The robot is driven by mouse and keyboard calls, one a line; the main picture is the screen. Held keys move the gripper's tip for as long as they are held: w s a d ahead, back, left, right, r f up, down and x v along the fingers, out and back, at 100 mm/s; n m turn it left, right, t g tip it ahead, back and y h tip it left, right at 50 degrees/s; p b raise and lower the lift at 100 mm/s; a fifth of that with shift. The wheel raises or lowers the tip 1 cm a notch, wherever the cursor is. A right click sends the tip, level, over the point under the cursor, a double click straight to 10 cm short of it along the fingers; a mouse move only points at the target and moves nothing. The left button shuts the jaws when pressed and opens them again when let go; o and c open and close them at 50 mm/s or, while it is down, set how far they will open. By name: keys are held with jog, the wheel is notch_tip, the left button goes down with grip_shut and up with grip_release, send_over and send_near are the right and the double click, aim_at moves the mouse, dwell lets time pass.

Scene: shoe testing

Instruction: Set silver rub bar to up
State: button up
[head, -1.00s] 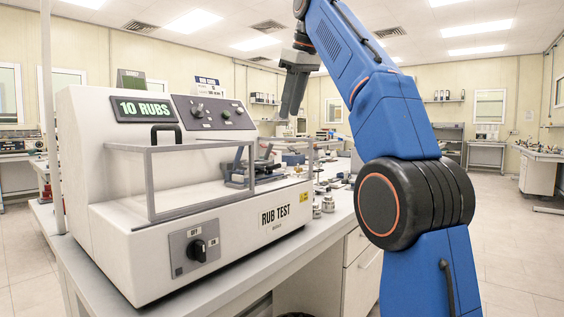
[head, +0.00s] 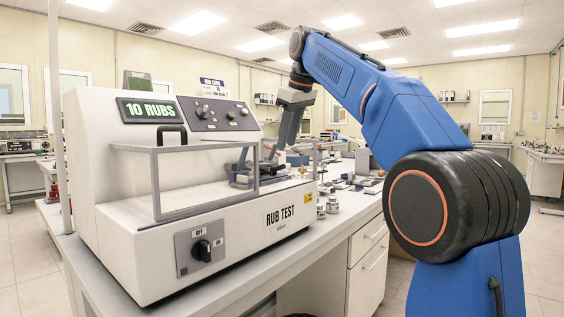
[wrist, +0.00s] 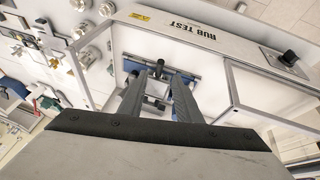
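The rub tester (head: 170,190) is a white machine on the bench, with a display reading 10 RUBS. Its rub mechanism (head: 246,178), with dark and silver parts, sits at the right end of the tester's top. In the wrist view, the silver rub bar (wrist: 158,74) appears to lie beyond and between my fingers, with a dark knob at its end; its exact tilt is hard to tell.
A clear guard with a grey frame (head: 156,187) stands over the tester's front left. An off/on knob (head: 201,250) is on the front. Small metal weights (head: 326,207) stand on the bench right of the tester. Open floor lies to the right.

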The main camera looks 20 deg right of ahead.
aim_at(266, 168)
jog(key=x, duration=0.7)
jog(key=shift+w+f, duration=0.2)
jog(key=shift+f, duration=0.2)
jog(key=shift+c, duration=0.3)
grip_shut()
